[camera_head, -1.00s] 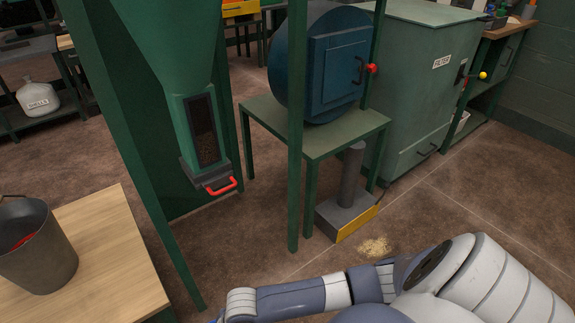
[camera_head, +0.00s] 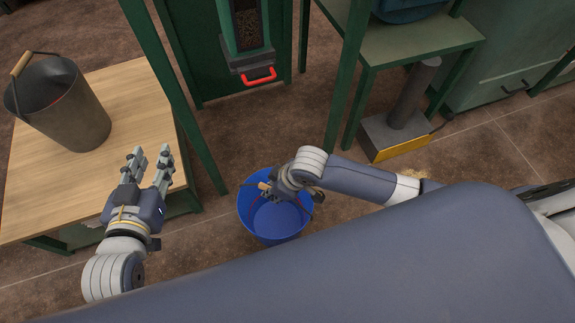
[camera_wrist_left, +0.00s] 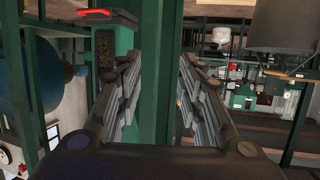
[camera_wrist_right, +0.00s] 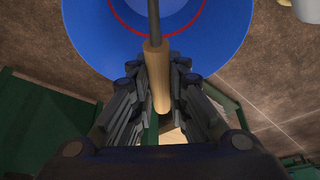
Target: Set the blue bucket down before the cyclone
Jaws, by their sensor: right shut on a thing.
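The blue bucket (camera_head: 272,218) hangs below my right gripper (camera_head: 279,190), upright or nearly so, in front of the green chute. The right gripper is shut on the bucket's wooden handle grip (camera_wrist_right: 155,80), and the bucket's blue wall (camera_wrist_right: 90,30) shows beyond it in the right wrist view. I cannot tell whether its bottom touches the floor. The green chute with a window (camera_head: 248,28) and red handle (camera_head: 260,76), apparently the cyclone's outlet, stands at top centre. My left gripper (camera_head: 150,163) is open and empty beside the wooden table's right edge.
The wooden table (camera_head: 110,90) at left bears a grey metal bucket (camera_head: 70,105). Green posts (camera_head: 175,95) frame the chute. A green stand (camera_head: 410,50) and a grey pedestal with a yellow front (camera_head: 395,135) stand to the right. Bare floor lies between.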

